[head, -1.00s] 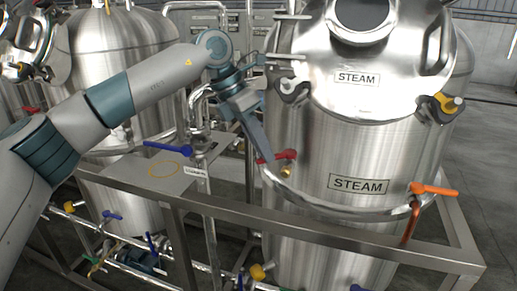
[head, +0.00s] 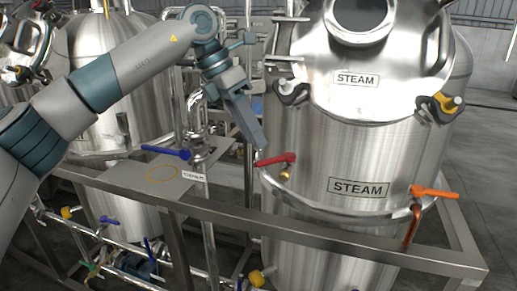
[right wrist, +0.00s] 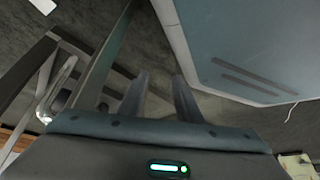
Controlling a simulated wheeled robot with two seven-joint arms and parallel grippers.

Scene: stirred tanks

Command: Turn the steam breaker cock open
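The steel tank (head: 310,150) labelled STEAM stands right of centre in the head view. A red lever handle (head: 277,159) points left on its front left side, above a small brass fitting. A blue lever handle (head: 167,151) sits on a pipe to the left, above a small label I cannot read clearly. An orange lever handle (head: 434,192) is on the tank's right side. I cannot tell which is the breaker cock. My left gripper (head: 258,143) points down just above the red handle's tip, apparently apart from it; its finger gap is hidden. My right gripper (right wrist: 160,78) is open and empty.
A steel frame rail (head: 270,223) runs in front of the tank. A flat plate (head: 130,178) with a yellow ring lies at the left. Another tank (head: 115,50) stands behind my left arm. Pipes and small valves fill the space below.

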